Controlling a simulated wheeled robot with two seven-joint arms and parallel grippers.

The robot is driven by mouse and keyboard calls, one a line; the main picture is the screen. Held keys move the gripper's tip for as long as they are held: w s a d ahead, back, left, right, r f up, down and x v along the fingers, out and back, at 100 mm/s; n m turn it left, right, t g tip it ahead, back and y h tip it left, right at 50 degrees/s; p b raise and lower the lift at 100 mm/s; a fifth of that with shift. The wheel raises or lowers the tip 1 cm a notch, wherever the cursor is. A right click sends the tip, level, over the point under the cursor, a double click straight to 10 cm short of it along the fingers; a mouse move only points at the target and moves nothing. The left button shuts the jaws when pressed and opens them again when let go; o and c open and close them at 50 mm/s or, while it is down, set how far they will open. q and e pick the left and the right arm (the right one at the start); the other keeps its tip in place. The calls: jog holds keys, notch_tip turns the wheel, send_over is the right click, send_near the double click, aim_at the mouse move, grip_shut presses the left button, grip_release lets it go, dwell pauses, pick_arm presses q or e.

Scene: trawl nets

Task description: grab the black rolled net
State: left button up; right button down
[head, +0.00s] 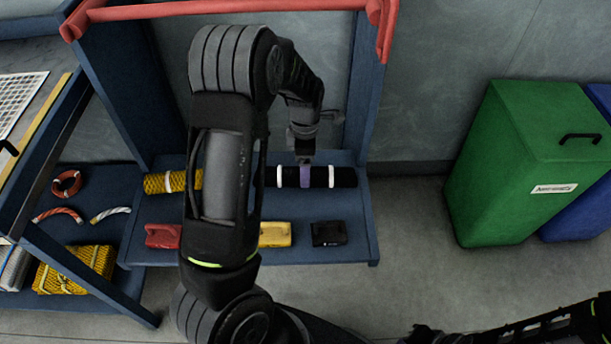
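The black rolled net (342,177) lies level on the blue rack's shelf, with white bands near its ends. My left arm reaches up and over from below, and its gripper (305,172) points down at the middle of the roll. A purple patch shows there, at the fingertips against the roll. The fingers are too small to tell whether they are open or shut on it. The net appears to rest at shelf level. Part of my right arm shows at the bottom right; I cannot make out its gripper.
The blue shelf (355,245) also holds a yellow roll (158,183), a red block (162,236), a yellow block (275,234) and a black block (329,233). A red bar crosses above. A green bin (505,170) stands right; floor between is clear.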

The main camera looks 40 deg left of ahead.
pick_arm(q)
notch_tip(320, 180, down, 5)
jog(key=shift+b, duration=0.45)
dwell(0.3)
grip_shut()
dwell(0.8)
